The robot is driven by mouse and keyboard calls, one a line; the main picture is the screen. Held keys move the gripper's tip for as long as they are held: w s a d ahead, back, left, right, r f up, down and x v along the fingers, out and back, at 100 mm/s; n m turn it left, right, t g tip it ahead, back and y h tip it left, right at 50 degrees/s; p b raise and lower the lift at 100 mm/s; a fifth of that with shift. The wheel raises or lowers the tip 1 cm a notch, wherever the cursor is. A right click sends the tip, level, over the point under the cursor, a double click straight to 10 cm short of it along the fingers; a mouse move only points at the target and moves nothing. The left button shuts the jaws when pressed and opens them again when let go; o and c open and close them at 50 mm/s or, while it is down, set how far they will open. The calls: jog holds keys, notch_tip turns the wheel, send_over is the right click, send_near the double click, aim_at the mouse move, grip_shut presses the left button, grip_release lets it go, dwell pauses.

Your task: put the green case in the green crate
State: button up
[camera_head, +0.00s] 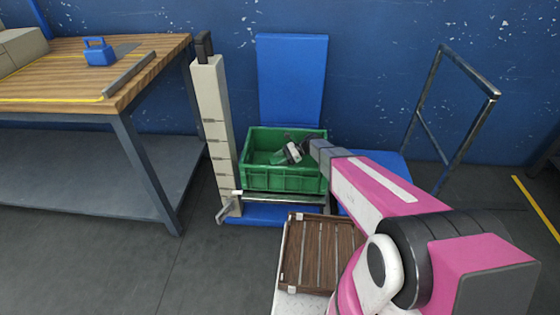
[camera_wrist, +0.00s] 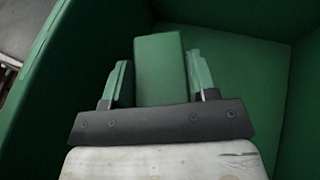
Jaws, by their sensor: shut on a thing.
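The green crate (camera_head: 285,180) stands on a blue base in front of the blue wall in the head view. Its inner wall and floor (camera_wrist: 245,70) fill most of the wrist view. My gripper (camera_wrist: 160,85) is shut on the green case (camera_wrist: 160,65), which sits between the two fingers. In the head view my gripper (camera_head: 290,156) is inside the crate opening. The case is hard to make out there. I cannot tell whether the case touches the crate floor.
A wooden workbench (camera_head: 150,80) with a blue case (camera_head: 99,52) on it stands at the left. A beige post (camera_head: 212,130) rises beside the crate. A slatted wooden crate (camera_head: 318,255) lies in front. A metal-railed blue trolley (camera_head: 468,130) is at the right.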

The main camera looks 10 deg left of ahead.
jog(key=shift+f, duration=0.15)
jog(key=o, duration=1.3)
jog(key=shift+d+r, duration=0.1)
jog(key=shift+r, duration=0.15)
jog(key=v, duration=1.1)
jog(key=shift+d+r, duration=0.2)
jog(key=shift+d, duration=0.1)
jog(key=shift+w, duration=0.15)
